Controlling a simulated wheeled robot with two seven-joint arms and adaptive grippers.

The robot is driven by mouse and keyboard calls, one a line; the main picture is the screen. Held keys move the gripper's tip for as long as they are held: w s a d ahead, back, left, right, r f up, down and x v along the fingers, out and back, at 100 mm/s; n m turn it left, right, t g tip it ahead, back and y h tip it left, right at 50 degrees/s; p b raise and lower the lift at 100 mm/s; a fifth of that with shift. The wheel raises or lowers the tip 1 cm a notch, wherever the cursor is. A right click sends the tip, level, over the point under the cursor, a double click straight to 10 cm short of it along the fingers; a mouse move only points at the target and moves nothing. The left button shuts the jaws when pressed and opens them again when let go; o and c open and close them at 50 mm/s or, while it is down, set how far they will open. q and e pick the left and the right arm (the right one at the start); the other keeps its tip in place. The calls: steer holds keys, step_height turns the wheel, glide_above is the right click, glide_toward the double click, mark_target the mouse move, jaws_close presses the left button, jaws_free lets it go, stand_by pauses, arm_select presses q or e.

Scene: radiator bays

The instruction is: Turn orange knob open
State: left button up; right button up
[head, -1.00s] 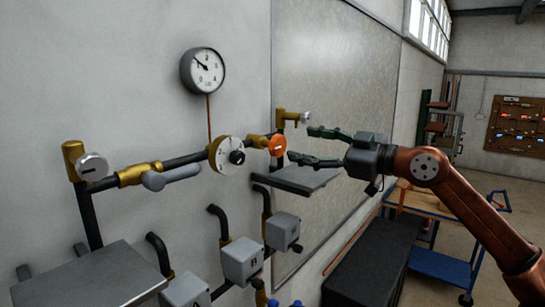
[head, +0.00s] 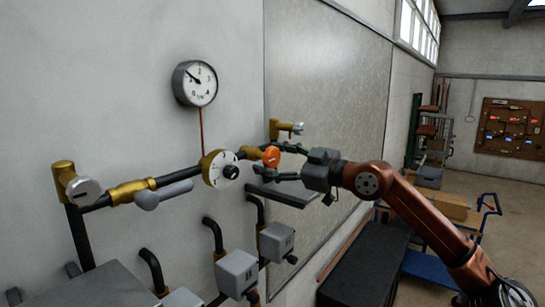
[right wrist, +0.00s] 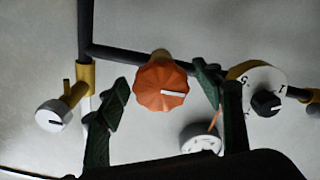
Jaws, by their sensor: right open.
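The orange knob (head: 271,157) sits on a brass valve on the pipe along the wall, just right of the white dial. In the right wrist view the orange knob (right wrist: 162,85) is fluted, with a white mark pointing to the right. My right gripper (head: 268,160) is open, its green fingers reaching to the knob from the right. In the right wrist view the right gripper's fingers (right wrist: 160,95) stand on either side of the knob, with gaps visible. Whether the fingers overlap the knob in depth is unclear. My left gripper does not show.
A white dial with a black centre (head: 220,169) is close to the knob's left. A silver-capped brass valve (head: 290,128) is above right. A pressure gauge (head: 195,83) hangs above. A grey shelf (head: 283,196) juts out below the gripper. Grey boxes (head: 237,273) sit lower.

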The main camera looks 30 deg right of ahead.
steer(key=c, duration=1.2)
steer(key=shift+o, duration=0.2)
